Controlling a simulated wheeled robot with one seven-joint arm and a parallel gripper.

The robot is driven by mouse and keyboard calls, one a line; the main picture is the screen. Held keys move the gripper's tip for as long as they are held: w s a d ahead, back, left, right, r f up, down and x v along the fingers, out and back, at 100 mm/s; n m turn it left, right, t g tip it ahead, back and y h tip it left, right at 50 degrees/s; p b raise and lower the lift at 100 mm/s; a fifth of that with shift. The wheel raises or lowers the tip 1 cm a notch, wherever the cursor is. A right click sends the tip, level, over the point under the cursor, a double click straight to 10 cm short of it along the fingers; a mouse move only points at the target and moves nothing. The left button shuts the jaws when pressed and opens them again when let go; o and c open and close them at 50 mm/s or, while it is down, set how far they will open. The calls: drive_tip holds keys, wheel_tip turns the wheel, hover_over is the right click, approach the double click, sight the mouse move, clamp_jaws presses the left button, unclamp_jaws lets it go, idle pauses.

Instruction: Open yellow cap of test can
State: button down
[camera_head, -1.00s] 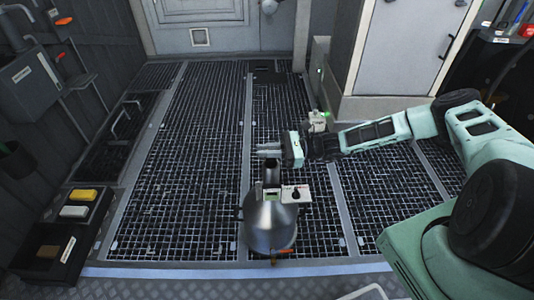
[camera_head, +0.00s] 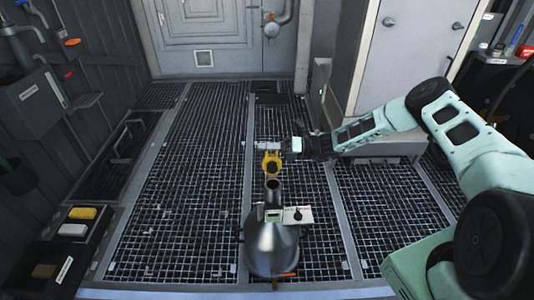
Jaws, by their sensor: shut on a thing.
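The test can (camera_head: 271,245) is a grey metal vessel with a conical body, standing upright on the grated floor. Its narrow neck (camera_head: 275,192) rises at the back and shows a round opening at the top. The yellow cap (camera_head: 271,165) is just above and behind that opening in the picture, off the mouth. I cannot tell whether it still touches the neck. My gripper (camera_head: 268,147) comes in from the right, fingers pointing left, and is shut on the yellow cap. The fingers hide the cap's upper part.
A small box with a black knob (camera_head: 298,215) sits at the can's upper right. A dark tray (camera_head: 65,245) with yellow, white and brown blocks lies at the left. A grey cabinet (camera_head: 405,60) stands behind my arm. The grated floor left of the can is clear.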

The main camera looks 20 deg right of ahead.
drive_tip(key=shift+w+d+f+m+b, duration=0.15)
drive_tip(key=shift+w+f+b, duration=0.1)
drive_tip(key=shift+w, duration=0.15)
drive_tip(key=shift+w+d+f+m+b, duration=0.1)
drive_tip(key=shift+w+f+m+b, duration=0.1)
drive_tip(key=shift+w, duration=0.2)
drive_tip(key=shift+f, duration=0.1)
drive_tip(key=c, duration=1.5)
unclamp_jaws()
drive_tip(key=shift+c, duration=0.2)
drive_tip(key=shift+d, duration=0.1)
drive_tip(key=v, duration=1.7)
drive_tip(key=shift+d, duration=0.1)
drive_tip(key=shift+r, duration=0.2)
